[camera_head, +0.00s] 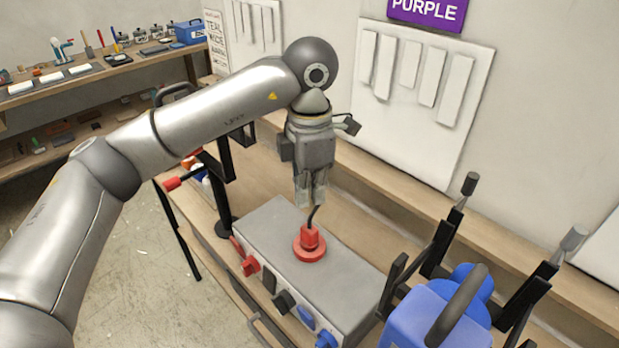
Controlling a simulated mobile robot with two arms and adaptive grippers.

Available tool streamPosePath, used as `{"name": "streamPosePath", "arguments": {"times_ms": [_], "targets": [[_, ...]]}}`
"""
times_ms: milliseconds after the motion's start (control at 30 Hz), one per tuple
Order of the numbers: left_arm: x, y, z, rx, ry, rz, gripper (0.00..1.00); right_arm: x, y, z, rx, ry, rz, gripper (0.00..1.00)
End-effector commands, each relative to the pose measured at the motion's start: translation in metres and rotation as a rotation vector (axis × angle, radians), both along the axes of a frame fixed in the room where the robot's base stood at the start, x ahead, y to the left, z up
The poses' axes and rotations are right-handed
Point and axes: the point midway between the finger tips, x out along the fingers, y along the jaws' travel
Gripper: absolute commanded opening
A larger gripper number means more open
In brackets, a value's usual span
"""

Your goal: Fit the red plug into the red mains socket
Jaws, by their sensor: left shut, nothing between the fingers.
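A red plug (309,236) with a dark cable rising from its top stands upright on a round red base (310,254). The base is on the flat top of a long grey box (345,277) and looks like the red mains socket. I cannot tell how deep the plug sits in it. My left gripper (311,201) points down just above the plug, shut and empty. The cable rises close to its fingertips; whether they touch is unclear. My right gripper is out of view.
Red, black and blue fittings, one red (250,266), line the box's front side. A blue container (425,318) with a dark handle stands between black stands at right. White slatted panels (420,85) hang on the wall. A cluttered shelf bench (95,72) is at back left.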

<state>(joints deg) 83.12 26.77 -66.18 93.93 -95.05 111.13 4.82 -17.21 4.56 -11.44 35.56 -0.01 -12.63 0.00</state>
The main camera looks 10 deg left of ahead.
Motion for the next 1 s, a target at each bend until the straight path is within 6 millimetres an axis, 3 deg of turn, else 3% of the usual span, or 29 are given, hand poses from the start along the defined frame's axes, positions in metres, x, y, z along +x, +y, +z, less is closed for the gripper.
{"name": "streamPosePath", "arguments": {"times_ms": [100, 400, 667, 1000], "targets": [[-0.001, 0.0, 0.005, 0.0, 0.002, 0.204, 0.0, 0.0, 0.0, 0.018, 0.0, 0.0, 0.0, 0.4], [-0.002, 0.0, 0.001, -0.001, -0.001, 0.551, 0.0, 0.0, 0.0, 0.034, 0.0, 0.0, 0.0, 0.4], [-0.003, 0.0, -0.008, -0.001, -0.001, 0.609, 0.0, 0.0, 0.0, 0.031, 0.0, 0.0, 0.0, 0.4], [-0.003, 0.0, -0.046, -0.001, -0.001, 0.607, 0.0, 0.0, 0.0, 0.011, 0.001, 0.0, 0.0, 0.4]]}}
